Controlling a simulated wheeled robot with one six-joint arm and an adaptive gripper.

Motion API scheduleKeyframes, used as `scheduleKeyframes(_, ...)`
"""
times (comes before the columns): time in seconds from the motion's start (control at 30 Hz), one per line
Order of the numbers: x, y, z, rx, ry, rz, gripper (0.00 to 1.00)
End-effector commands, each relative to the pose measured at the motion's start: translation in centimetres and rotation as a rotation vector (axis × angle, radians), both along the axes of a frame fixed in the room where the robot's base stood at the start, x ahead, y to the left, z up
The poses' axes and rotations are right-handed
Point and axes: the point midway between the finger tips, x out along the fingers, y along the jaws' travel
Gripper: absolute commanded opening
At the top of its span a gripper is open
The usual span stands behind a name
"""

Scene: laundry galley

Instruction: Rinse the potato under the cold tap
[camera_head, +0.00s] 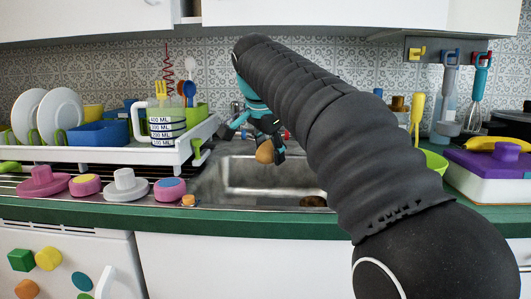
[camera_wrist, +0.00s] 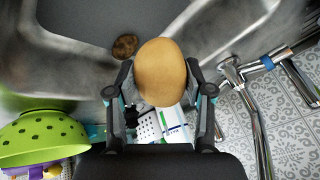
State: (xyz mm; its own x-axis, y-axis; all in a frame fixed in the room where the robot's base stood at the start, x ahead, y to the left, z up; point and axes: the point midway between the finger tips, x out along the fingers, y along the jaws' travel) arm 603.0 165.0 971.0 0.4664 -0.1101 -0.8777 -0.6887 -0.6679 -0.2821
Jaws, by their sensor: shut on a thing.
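The potato (camera_wrist: 161,72) is a tan, rounded lump held between the fingertips of my gripper (camera_wrist: 160,92) in the wrist view. In the head view my gripper (camera_head: 268,143) is shut on the potato (camera_head: 265,152), above the left part of the steel sink (camera_head: 236,190). The tap (camera_wrist: 255,115) shows in the wrist view, to the right of the potato and apart from it. In the head view my arm and gripper hide most of the tap. I see no running water.
A brown roundish item (camera_head: 313,201) lies in the sink; it also shows in the wrist view (camera_wrist: 125,46). A white dish rack (camera_head: 110,155) stands left of the sink. A green colander (camera_wrist: 40,137) lies on the other side. Pink and grey plugs (camera_head: 125,187) line the front edge.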

Motion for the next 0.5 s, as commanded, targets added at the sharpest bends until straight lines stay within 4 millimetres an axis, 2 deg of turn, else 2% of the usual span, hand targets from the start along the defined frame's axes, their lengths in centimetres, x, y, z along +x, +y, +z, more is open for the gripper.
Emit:
scheduleKeyframes(0.23,-0.2,0.0,0.0,0.0,-0.001,0.001,0.12)
scheduleKeyframes(0.5,-1.9,0.5,-0.1,0.001,-0.001,0.002,0.12)
